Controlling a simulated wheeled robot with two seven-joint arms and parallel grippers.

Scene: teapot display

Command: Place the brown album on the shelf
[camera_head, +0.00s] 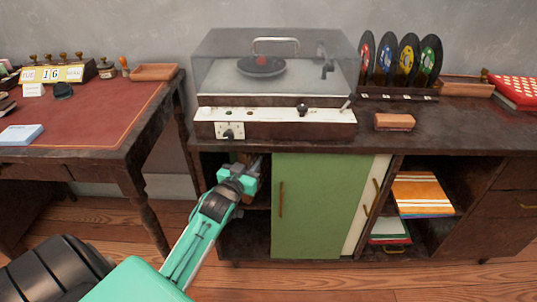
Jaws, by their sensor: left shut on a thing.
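My left gripper (246,172) reaches into the open left compartment of the dark wooden cabinet (450,125), left of the green sliding door (312,205). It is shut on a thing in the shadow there. A little brown shows at the jaws, which fits the brown album, but most of it is hidden by my gripper and the dark. A shelf board (258,205) shows below my gripper inside this compartment. I cannot tell whether the album touches it. My right gripper is out of view.
A record player (275,115) with a clear lid stands on the cabinet above my arm. Several records (407,60) and a brown box (394,122) are to its right. Orange-striped albums (421,193) lie in the right compartment. A red-topped desk (85,110) stands left.

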